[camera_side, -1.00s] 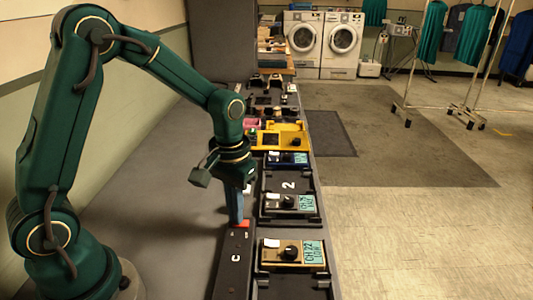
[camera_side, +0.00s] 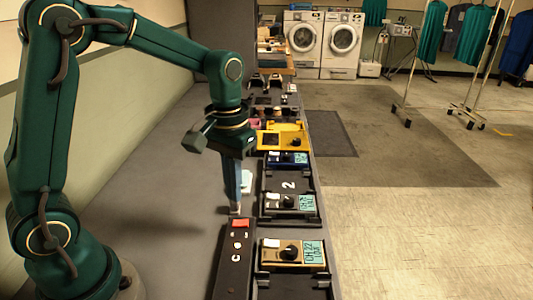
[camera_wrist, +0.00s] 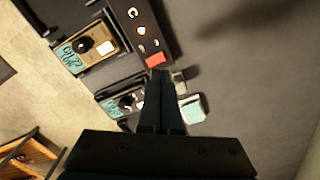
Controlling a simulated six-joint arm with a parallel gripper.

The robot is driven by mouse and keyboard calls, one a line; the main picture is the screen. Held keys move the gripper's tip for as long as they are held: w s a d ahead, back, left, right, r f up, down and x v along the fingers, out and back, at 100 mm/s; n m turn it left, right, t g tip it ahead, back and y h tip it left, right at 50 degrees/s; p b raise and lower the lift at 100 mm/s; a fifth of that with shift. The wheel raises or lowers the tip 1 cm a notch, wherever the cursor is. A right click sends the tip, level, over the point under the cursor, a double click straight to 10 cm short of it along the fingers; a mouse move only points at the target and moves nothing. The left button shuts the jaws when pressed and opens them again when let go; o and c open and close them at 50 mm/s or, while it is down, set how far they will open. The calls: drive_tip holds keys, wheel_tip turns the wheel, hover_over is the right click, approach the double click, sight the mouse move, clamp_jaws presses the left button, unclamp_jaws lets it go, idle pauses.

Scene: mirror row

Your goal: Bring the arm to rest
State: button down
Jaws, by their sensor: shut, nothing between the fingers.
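My gripper (camera_side: 235,210) is shut and empty. In the side view its fingers point down just behind the red rocker (camera_side: 240,223) at the far end of the dark panel marked C (camera_side: 231,277). A small gap seems to lie between the fingertips and the rocker. In the wrist view my gripper (camera_wrist: 160,76) reaches up from the bottom, its tips close to the red rocker (camera_wrist: 155,60). The panel C (camera_wrist: 145,22) runs away from them toward the top.
A tan device (camera_side: 291,251) labelled CH 22 sits in a dark cradle beside the panel. Behind it stand a grey device (camera_side: 291,204), a blue one (camera_side: 287,159) and a yellow tray (camera_side: 268,139). A pale block (camera_wrist: 192,109) lies near the fingers. The grey bench (camera_side: 150,190) left of the row is clear.

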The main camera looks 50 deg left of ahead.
drive_tip(key=shift+r, duration=0.5)
drive_tip(key=s+d+r+m+t, duration=0.1)
drive_tip(key=s+r+t, duration=0.1)
drive_tip(key=s, duration=0.3)
drive_tip(key=s+d+r+m+t, duration=0.1)
drive_tip(key=s+r+t, duration=0.1)
drive_tip(key=s, duration=0.4)
drive_tip(key=shift+s+r+m+t, duration=0.25)
drive_tip(key=shift+r+m+t, duration=0.15)
drive_tip(key=shift+t, duration=0.4)
drive_tip(key=shift+d, duration=0.1)
